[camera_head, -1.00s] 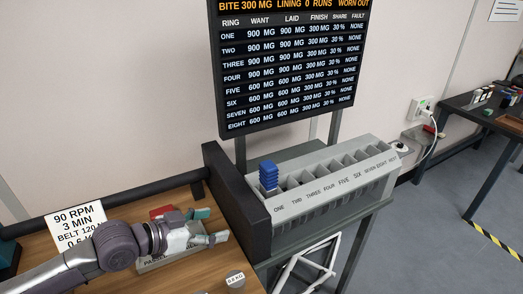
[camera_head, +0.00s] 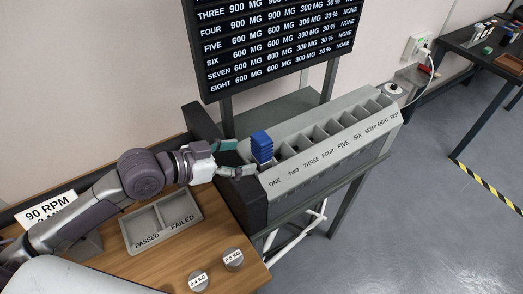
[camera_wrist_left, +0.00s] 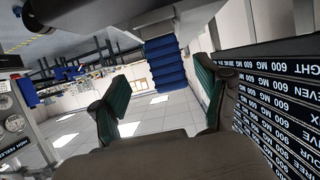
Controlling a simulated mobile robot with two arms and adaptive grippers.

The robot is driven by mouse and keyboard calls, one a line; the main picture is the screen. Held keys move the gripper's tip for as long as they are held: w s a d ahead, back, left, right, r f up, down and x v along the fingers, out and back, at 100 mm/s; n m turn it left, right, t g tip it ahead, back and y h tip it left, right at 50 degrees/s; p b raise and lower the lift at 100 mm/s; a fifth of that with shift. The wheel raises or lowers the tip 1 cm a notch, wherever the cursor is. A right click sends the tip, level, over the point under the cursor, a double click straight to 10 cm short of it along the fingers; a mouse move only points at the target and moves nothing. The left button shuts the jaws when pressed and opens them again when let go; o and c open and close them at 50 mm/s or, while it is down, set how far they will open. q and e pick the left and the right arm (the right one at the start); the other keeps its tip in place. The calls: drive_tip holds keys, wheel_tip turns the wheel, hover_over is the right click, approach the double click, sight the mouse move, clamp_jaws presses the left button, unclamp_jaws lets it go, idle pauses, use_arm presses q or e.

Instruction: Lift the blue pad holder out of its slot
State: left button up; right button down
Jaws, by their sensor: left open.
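The blue pad holder (camera_head: 262,147) is a ribbed blue block standing upright in the slot marked ONE of the grey slotted rack (camera_head: 345,150). Its upper part shows above the rack; its lower part is hidden in the slot. My left gripper (camera_head: 243,158) is open and empty, just left of the pad holder, with its fingers pointing at it. In the left wrist view the pad holder (camera_wrist_left: 165,62) shows ahead between the two spread green-padded fingers (camera_wrist_left: 162,75). I cannot tell whether the fingertips touch it. My right gripper is not in view.
A dark end block (camera_head: 235,190) stands at the rack's left end, under my left gripper. A PASSED/FAILED tray (camera_head: 164,220) and two round weights (camera_head: 233,258) lie on the wooden table. A display board (camera_head: 275,45) stands behind the rack. Other rack slots look empty.

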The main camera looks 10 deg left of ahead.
sight(256, 152)
use_arm(q)
drive_tip(key=shift+x, duration=0.95)
drive_tip(key=shift+w+d, duration=0.1)
drive_tip(key=shift+w, duration=0.1)
drive_tip(key=shift+w+d+p, duration=0.25)
drive_tip(key=shift+w+p, duration=0.05)
drive_tip(key=shift+p, duration=0.3)
drive_tip(key=p+x, duration=0.1)
drive_tip(key=x, duration=0.2)
drive_tip(key=shift+w+f+p, duration=0.15)
drive_tip(key=shift+w+p, duration=0.15)
drive_tip(key=shift+w, duration=0.05)
drive_tip(key=shift+w+d+f, duration=0.2)
drive_tip(key=shift+d+f, duration=0.05)
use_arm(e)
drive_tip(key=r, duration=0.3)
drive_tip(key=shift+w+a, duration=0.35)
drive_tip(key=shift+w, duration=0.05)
use_arm(q)
drive_tip(key=shift+s, duration=0.1)
drive_tip(key=shift+c, duration=0.3)
